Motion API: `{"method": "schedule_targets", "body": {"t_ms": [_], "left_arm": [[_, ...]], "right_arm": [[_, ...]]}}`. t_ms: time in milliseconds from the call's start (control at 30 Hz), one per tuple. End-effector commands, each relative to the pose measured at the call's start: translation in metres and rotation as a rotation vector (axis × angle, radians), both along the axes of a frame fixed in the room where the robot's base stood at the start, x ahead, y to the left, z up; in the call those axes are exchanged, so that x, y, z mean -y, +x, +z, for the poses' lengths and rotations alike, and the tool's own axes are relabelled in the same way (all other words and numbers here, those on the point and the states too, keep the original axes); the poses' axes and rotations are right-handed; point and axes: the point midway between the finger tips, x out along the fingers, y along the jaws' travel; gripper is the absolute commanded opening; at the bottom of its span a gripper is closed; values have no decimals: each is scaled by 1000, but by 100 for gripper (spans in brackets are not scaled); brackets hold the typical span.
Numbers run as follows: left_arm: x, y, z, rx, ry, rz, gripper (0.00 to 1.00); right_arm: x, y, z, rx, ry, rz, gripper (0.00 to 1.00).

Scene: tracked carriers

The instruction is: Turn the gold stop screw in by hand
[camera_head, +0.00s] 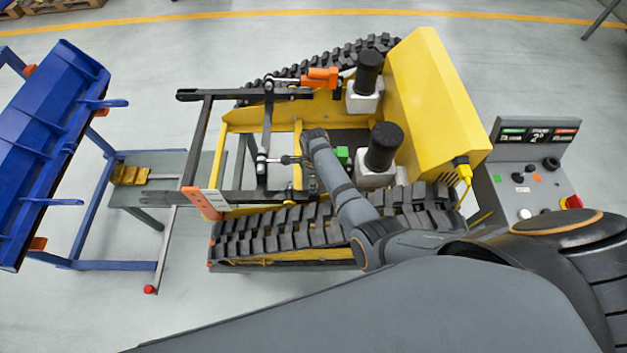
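I cannot make out the gold stop screw in the head view. A yellow tracked carrier (425,95) stands in the middle, with a dark lift frame (205,125) at its left side. My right arm (345,200) reaches in from the right over the near track, and its wrist (318,142) is over the carrier's middle, beside a small green block (342,155). The fingers of my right gripper cannot be told apart from the dark linkage around the wrist. My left gripper does not show.
Black-topped cylinders (384,147) stand close right of the wrist. The near black track (275,232) lies below the forearm. A control console (525,175) is at the right. A blue bucket (45,140) and a grey bench (165,185) are at the left.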

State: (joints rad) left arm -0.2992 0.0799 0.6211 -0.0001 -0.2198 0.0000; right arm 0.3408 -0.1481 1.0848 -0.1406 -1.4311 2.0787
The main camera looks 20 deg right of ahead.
Motion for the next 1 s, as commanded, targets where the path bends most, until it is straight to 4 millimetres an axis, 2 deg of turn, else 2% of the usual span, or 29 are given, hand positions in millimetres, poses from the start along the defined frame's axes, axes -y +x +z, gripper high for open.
{"method": "schedule_targets", "body": {"t_ms": [133,433,700,1000], "left_arm": [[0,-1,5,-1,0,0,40],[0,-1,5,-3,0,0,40],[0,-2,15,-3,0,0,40],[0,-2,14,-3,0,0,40]], "right_arm": [[0,0,1,0,0,-156,5],[0,1,0,1,0,-188,5],[0,0,1,0,-1,-547,5],[0,0,0,1,0,-578,5]]}}
